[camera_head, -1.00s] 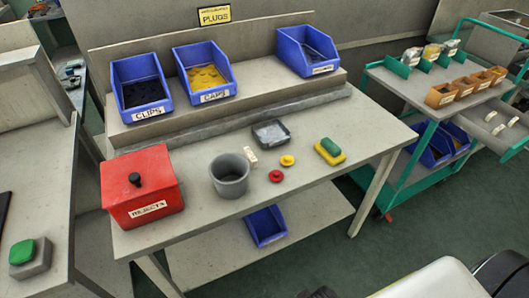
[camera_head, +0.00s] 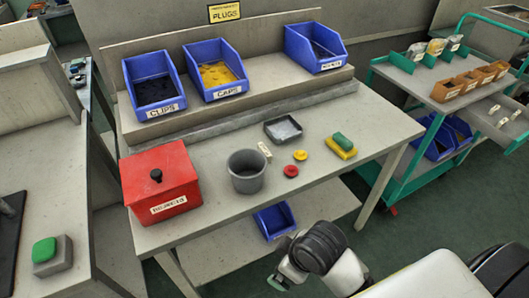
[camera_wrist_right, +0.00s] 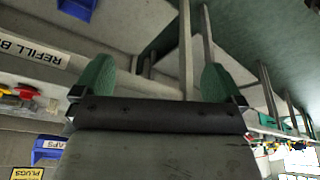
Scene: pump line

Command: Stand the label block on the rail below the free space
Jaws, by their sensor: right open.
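The label block, which I take to be the small white block (camera_head: 264,149), lies on the bench top between the grey pot and the metal tray. The rail (camera_head: 265,103) is the grey strip along the front of the raised shelf. The free space (camera_head: 268,67) is the gap on the shelf between the CAPS bin (camera_head: 216,70) and the right blue bin (camera_head: 314,47). My right gripper (camera_wrist_right: 156,78) is open and empty, its green fingers apart. In the head view one green fingertip shows low, before the bench. My left gripper is out of view.
On the bench (camera_head: 225,215) stand a red rejects box (camera_head: 160,185), a grey pot (camera_head: 246,172), a metal tray (camera_head: 283,130), red and yellow knobs, and a green-yellow sponge (camera_head: 341,145). A green trolley (camera_head: 420,95) stands right. The bench's front right is clear.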

